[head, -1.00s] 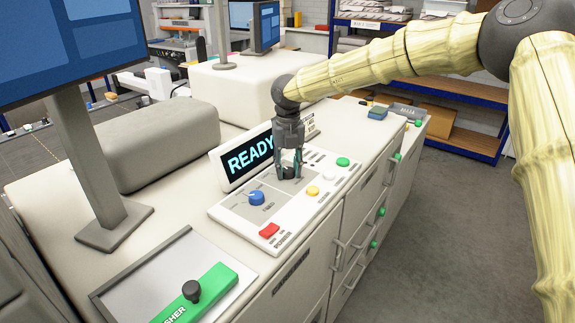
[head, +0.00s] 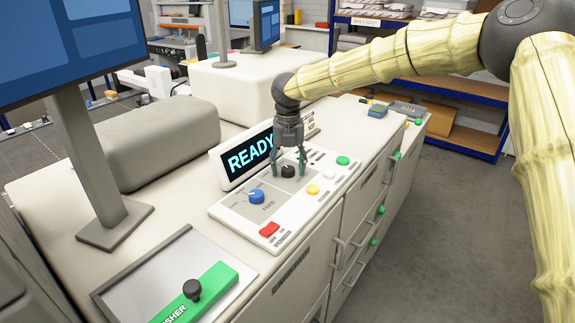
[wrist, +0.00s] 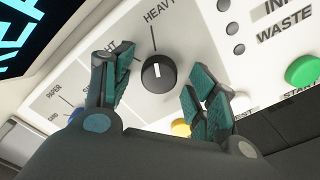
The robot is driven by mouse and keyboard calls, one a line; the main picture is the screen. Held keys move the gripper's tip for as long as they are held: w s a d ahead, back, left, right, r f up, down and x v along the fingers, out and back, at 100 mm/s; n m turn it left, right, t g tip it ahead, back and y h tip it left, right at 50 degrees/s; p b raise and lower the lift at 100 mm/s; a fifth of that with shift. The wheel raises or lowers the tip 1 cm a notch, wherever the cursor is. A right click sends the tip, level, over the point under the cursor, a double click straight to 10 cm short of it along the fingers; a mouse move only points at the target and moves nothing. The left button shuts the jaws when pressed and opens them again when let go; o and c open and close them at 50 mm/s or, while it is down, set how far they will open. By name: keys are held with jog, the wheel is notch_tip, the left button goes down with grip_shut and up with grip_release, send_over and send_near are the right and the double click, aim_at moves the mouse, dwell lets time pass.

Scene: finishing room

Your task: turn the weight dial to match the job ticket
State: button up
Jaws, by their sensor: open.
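The black weight dial (head: 288,171) sits on the white control panel (head: 327,163); in the wrist view the dial (wrist: 158,74) carries a white pointer line aimed up at the HEAVY label (wrist: 160,12). Another label ending in "GHT" lies to the left, partly hidden by a finger. My gripper (head: 289,174) is open over the dial. In the wrist view its fingers (wrist: 158,95) stand on either side, with clear gaps to the dial. I cannot make out a job ticket in these views.
A blue knob (head: 256,196), red button (head: 270,229), yellow button (head: 313,190) and green button (head: 343,160) surround the dial. A READY display (head: 248,158) stands behind. A large monitor (head: 75,40) rises at left.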

aim_at(288, 168)
notch_tip(288, 168, up, 12)
dwell(0.6)
